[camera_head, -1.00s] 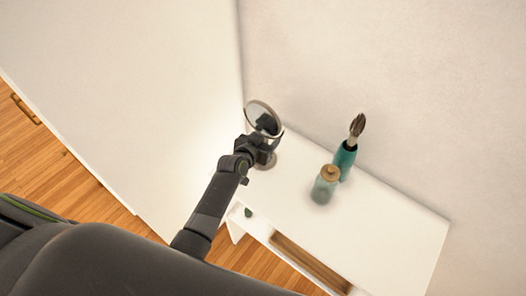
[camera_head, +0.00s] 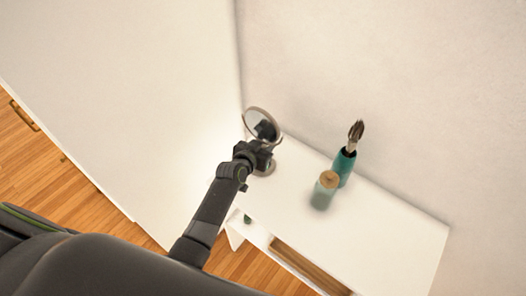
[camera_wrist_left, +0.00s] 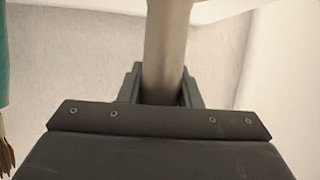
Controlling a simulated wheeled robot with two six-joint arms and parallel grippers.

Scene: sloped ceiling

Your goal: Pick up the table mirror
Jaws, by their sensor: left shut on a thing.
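The table mirror (camera_head: 261,123) has a round face in a metal rim and stands upright at the far left corner of the white table. Its round base (camera_head: 266,168) shows on the tabletop, partly hidden by my gripper. My left gripper (camera_head: 262,148) is at the mirror's stem, just below the round face. In the left wrist view the stem (camera_wrist_left: 166,50) runs between the two fingers, and the gripper (camera_wrist_left: 165,88) is shut on it. From the head view I cannot tell whether the base is lifted off the table. My right gripper is not in view.
On the white table (camera_head: 390,232), a teal vase (camera_head: 344,166) with brush-like tops and a glass jar (camera_head: 323,192) with a cork-coloured lid stand to the right of the mirror. Walls close in behind and to the left. The table's right end is clear.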

